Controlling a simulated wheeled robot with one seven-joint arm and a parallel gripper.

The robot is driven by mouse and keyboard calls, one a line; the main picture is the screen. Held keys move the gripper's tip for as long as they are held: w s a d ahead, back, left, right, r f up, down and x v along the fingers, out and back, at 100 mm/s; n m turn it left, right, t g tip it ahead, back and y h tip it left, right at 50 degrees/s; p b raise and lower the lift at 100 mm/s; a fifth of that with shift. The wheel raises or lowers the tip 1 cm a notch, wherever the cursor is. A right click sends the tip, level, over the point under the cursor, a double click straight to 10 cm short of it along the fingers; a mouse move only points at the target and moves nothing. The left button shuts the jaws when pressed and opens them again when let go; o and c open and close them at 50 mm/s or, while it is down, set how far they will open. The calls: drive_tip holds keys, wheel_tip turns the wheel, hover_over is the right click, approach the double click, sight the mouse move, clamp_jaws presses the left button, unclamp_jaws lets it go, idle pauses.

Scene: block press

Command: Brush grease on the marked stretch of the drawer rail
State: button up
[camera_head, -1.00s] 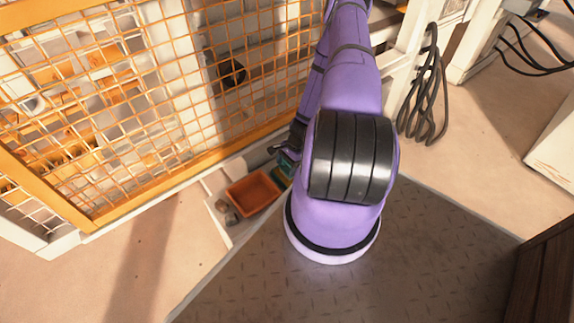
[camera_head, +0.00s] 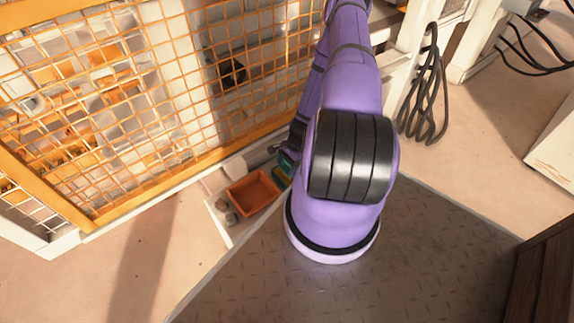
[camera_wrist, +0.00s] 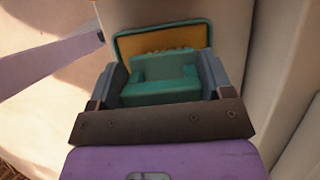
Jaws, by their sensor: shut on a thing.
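My gripper (camera_wrist: 160,78) has its two grey fingers on either side of a teal block-shaped thing (camera_wrist: 158,87), and is shut on it. The block may be the brush's handle; I cannot see bristles. Just beyond it is a green-rimmed thing with a yellow-orange face (camera_wrist: 188,40), perhaps a grease tub; whether they touch is unclear. In the head view, green and teal parts (camera_head: 284,170) show beside my arm, which hides most of the gripper. I cannot make out the drawer rail or its marked stretch.
An orange bin (camera_head: 253,192) sits in a pale tray or drawer (camera_head: 221,220) beside small grey round things (camera_head: 228,213). An orange mesh fence (camera_head: 160,90) stands behind. Black cables (camera_head: 425,100) hang at right. A dark floor plate (camera_head: 420,260) lies clear in front.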

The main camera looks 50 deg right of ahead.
drive_tip(key=shift+r, duration=3.45)
